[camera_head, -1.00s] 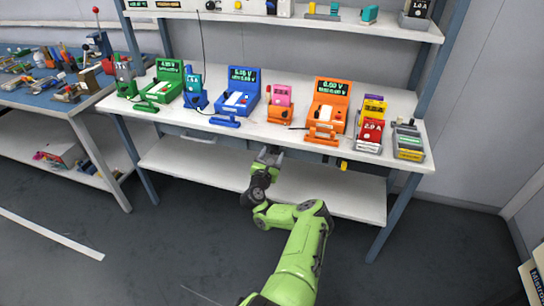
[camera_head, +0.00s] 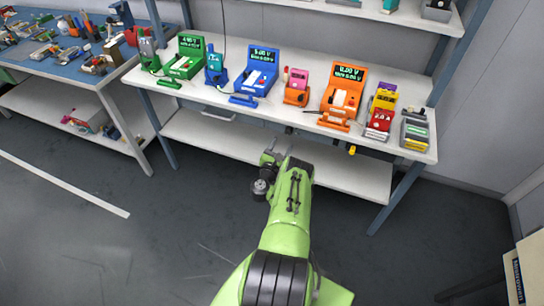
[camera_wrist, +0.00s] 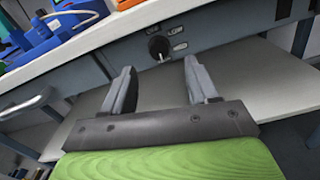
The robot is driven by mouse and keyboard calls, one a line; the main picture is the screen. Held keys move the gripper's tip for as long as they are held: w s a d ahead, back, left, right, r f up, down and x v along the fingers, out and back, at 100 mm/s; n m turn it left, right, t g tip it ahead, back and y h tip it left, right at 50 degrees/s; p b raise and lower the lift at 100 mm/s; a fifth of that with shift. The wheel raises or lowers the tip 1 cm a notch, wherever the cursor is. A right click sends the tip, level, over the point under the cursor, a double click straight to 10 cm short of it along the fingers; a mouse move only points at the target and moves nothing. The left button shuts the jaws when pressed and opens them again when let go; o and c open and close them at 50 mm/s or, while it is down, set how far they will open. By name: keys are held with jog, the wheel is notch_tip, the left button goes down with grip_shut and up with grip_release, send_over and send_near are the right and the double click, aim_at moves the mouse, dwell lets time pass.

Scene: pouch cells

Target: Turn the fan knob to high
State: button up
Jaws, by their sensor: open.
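A round black knob (camera_wrist: 158,46) sits on the grey front panel under the bench top, with small light labels beside it in the wrist view. I cannot read its setting. My gripper (camera_wrist: 158,70) is open and empty, its two fingers on either side of the knob in the picture. The knob appears beyond the fingertips, not touched by them. In the head view my gripper (camera_head: 275,152) is low in front of the bench's front edge, and the knob is too small to make out clearly there.
The white bench top (camera_head: 300,112) overhangs the panel and carries several coloured testers, including a blue one (camera_head: 257,78) and an orange one (camera_head: 343,95). A lower shelf (camera_head: 225,143) is below. A drawer handle (camera_wrist: 22,106) is left of the knob. The floor in front is clear.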

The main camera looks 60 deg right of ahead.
jog(key=s+a+p, duration=0.1)
jog(key=a+p, duration=0.7)
jog(key=a, duration=0.1)
jog(key=shift+s+a, duration=0.2)
jog(key=shift+a, duration=0.1)
